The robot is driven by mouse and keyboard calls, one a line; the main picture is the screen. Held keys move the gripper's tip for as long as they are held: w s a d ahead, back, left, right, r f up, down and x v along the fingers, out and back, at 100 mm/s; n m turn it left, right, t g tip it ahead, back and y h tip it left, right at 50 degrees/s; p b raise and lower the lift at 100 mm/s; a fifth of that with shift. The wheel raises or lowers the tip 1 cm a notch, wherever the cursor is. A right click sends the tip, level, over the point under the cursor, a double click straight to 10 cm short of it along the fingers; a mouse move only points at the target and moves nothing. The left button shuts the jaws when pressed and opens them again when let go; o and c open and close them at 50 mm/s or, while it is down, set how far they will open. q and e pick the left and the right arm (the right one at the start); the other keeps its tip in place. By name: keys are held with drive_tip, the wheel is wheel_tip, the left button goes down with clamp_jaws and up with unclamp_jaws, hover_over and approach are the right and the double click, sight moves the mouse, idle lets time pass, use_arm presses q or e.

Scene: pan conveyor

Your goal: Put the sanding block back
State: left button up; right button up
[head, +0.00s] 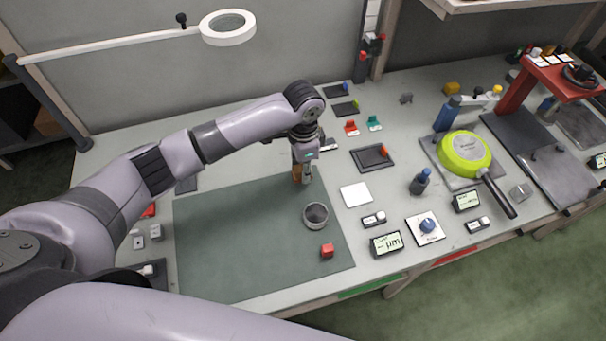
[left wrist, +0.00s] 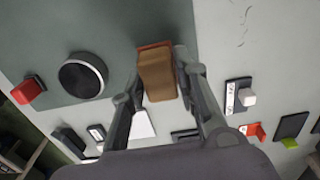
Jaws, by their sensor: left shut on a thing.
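The sanding block (left wrist: 158,76) is a brown block with a reddish edge, held between my left gripper's fingers in the left wrist view. In the head view the block (head: 297,174) shows as a small orange-brown piece under the left gripper (head: 303,172), near the far right part of the green mat (head: 235,225). The left gripper points down and is shut on the block. Whether the block touches the mat or hangs just above it, I cannot tell. My right gripper is not in view.
The mat's left part is clear.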

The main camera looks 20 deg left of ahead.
use_arm(q)
drive_tip(key=shift+f, duration=1.85)
drive_tip(key=o, duration=1.1)
wheel_tip(320, 180, up, 12)
drive_tip(key=shift+r+b, duration=0.1)
drive_tip(key=shift+b, duration=0.4)
